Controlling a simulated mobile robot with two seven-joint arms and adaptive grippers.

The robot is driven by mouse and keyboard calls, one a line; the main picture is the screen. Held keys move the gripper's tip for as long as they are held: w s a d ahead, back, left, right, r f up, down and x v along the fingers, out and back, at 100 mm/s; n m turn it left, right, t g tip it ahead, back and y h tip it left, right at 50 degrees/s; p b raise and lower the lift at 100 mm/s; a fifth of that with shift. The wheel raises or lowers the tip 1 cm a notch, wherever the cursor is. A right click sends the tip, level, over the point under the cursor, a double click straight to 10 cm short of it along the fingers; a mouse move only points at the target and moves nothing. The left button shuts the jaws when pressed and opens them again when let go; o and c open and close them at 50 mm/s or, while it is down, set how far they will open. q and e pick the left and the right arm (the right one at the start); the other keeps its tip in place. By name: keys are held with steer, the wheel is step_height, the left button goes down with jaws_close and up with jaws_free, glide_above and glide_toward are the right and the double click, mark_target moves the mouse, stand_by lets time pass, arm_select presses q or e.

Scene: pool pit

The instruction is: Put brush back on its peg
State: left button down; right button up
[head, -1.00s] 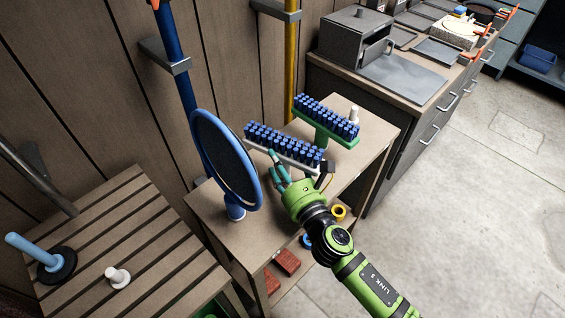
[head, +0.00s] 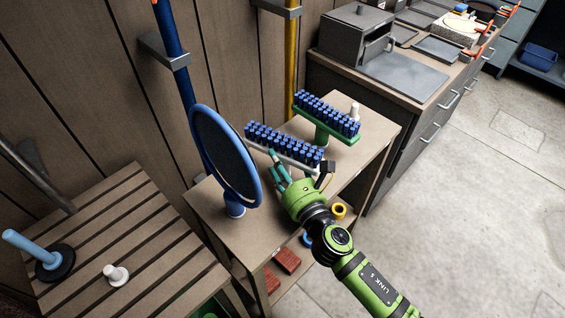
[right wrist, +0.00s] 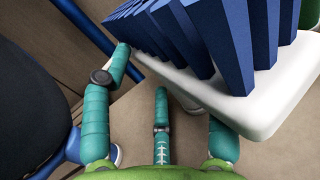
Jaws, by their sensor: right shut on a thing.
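A brush with a white back and blue bristles (head: 284,146) is held over the narrow wooden stand (head: 262,228). My right gripper (head: 298,170), with teal fingers, is shut on its white back (right wrist: 262,118). In the right wrist view the brush fills the upper right, bristles facing up. A second brush with a green back and blue bristles (head: 326,117) is just behind it, raised above the stand. A white peg (head: 354,112) rises beside the green brush. Another white peg (head: 116,275) stands empty on the slatted bench. My left gripper is out of view.
A blue-rimmed round screen (head: 226,155) stands upright close left of the held brush. A black disc with a light-blue handle (head: 55,264) is on the bench. Red blocks (head: 287,260) and a yellow ring (head: 338,211) lie lower. A yellow pole (head: 291,60) stands behind.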

steer(key=o, duration=1.5)
steer(key=shift+c, duration=0.2)
steer(key=shift+o, duration=1.4)
steer(key=shift+v, duration=2.65)
steer(key=shift+b+v, duration=0.5)
steer(key=shift+v, duration=2.4)
